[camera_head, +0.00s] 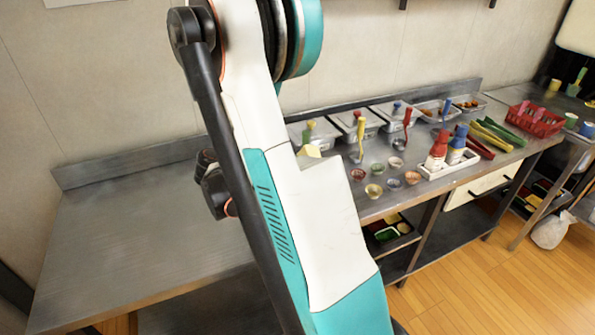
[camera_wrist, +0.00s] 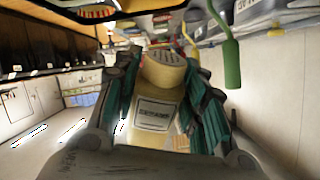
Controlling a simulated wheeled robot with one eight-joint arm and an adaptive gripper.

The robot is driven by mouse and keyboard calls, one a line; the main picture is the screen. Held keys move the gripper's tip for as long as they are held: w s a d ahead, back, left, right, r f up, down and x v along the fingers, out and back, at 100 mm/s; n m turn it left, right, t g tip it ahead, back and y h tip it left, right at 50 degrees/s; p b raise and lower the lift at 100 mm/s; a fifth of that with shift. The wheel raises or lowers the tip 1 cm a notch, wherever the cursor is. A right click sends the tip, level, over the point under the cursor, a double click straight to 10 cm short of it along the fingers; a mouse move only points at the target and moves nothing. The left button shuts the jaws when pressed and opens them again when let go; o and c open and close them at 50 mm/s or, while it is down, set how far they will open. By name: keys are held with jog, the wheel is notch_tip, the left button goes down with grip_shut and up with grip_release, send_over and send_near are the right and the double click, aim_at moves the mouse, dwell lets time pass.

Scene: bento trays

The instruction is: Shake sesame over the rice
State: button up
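A cream sesame shaker (camera_wrist: 155,110) with a dark-bordered label fills the middle of the wrist view. My gripper (camera_wrist: 160,80) has its teal and black fingers on both sides of the shaker and is shut on it. In the head view my arm covers the middle, and the gripper is hidden behind it. A small cream piece (camera_head: 309,151) shows at the arm's right edge; it may be part of the shaker. I cannot make out the rice in either view. Bento trays (camera_head: 388,235) with coloured compartments sit on the shelf below the counter.
The steel counter (camera_head: 130,235) is bare on the left. On the right stand small bowls (camera_head: 374,191), metal bins with coloured-handled utensils, a white caddy (camera_head: 450,170) with red and blue bottles, and a red basket (camera_head: 535,120). A green-handled utensil (camera_wrist: 232,62) hangs close right in the wrist view.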

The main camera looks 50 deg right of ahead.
jog(key=shift+f+b, duration=1.15)
jog(key=shift+f, duration=0.6)
jog(key=shift+r, duration=0.15)
jog(key=shift+r+p, duration=1.1)
jog(key=shift+r, duration=0.5)
jog(key=shift+f+b, duration=1.1)
jog(key=shift+f, duration=0.65)
jog(key=shift+r+p, duration=1.1)
jog(key=shift+r, duration=0.65)
